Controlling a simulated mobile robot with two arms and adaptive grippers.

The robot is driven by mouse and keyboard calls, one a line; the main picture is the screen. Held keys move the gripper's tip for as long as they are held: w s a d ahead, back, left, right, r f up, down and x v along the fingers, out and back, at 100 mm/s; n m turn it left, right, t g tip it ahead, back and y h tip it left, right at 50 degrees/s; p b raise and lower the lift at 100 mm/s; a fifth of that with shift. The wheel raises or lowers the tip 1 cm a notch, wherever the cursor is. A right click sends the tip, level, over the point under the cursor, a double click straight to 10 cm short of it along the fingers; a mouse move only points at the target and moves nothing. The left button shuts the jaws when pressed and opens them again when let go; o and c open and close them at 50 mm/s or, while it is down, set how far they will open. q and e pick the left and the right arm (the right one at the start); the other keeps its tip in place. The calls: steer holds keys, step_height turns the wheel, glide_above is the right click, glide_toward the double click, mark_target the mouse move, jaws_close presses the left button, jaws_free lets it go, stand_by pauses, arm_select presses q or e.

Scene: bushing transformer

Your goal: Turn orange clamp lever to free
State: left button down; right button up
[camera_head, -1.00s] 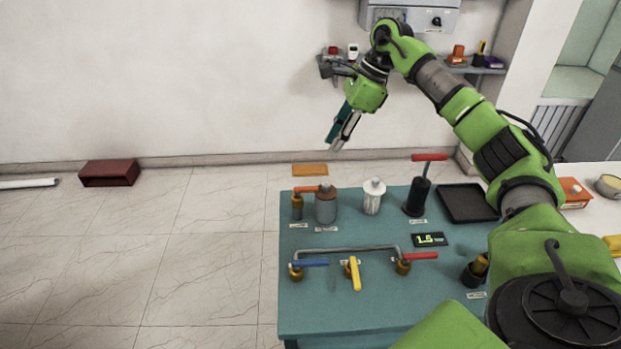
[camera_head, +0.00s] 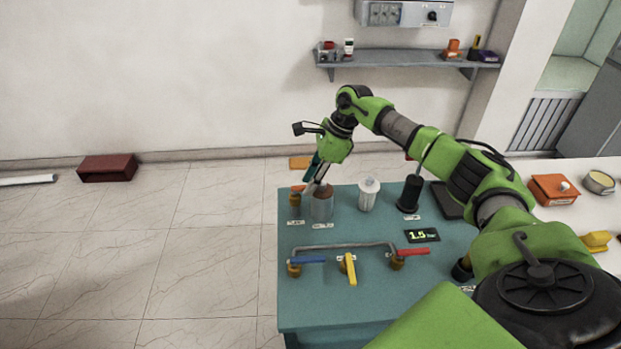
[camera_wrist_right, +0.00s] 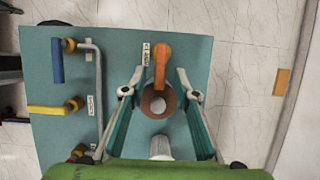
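The orange clamp lever (camera_wrist_right: 162,62) shows in the right wrist view, its arm reaching over the top of the grey cylinder with the brown top (camera_wrist_right: 157,101). In the head view the lever (camera_head: 298,188) is a small orange piece on a brass post, just left of the grey cylinder (camera_head: 321,207). My right gripper (camera_head: 312,182) points down over that cylinder. In the right wrist view its two fingers (camera_wrist_right: 160,78) are spread apart on either side of the lever and cylinder, with nothing held between them. Whether a finger touches anything cannot be told. My left gripper is out of view.
A white ribbed cylinder (camera_head: 368,194) and a black pump (camera_head: 410,193) stand to the right on the teal table (camera_head: 330,320). A pipe with blue (camera_head: 308,259), yellow (camera_head: 350,270) and red (camera_head: 413,252) handles runs along the front.

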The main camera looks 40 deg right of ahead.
jaws_close()
steer(key=shift+s, duration=0.1)
steer(key=a+m+h+b, duration=0.3)
steer(key=m+b, duration=0.1)
steer(key=m, duration=0.5)
steer(key=s+a+m+t+h+b, duration=0.1)
steer(key=a+m+h+b, duration=0.2)
steer(key=m, duration=0.5)
steer(key=shift+m+t+b, duration=0.3)
steer(key=shift+m+b, duration=0.1)
steer(key=shift+b, duration=0.35)
steer(key=shift+s, duration=0.1)
jaws_free()
